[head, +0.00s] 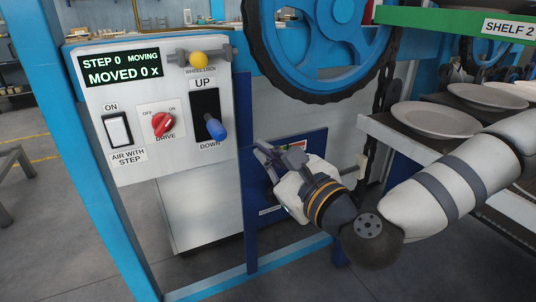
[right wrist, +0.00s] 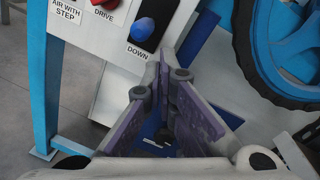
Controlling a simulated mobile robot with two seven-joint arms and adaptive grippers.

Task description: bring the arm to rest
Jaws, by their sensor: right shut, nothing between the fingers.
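My right gripper (head: 262,150) is in front of the machine's blue frame, below and right of the control panel (head: 150,65). In the right wrist view its purple-padded fingers (right wrist: 162,75) come together at the tips with nothing between them. The fingertips are apart from the blue lever (head: 215,128), which sits at the lower part of its UP/DOWN slot. That lever also shows in the right wrist view (right wrist: 143,29), beyond the fingers. My left gripper is in neither view.
The panel carries a red drive knob (head: 163,123), a white rocker switch (head: 118,131), a yellow-knobbed wheel lock (head: 198,59) and a display reading "STEP 0 MOVING, MOVED 0 x". A large blue wheel (head: 322,45) stands above my gripper. Plates (head: 436,119) lie on shelves at right.

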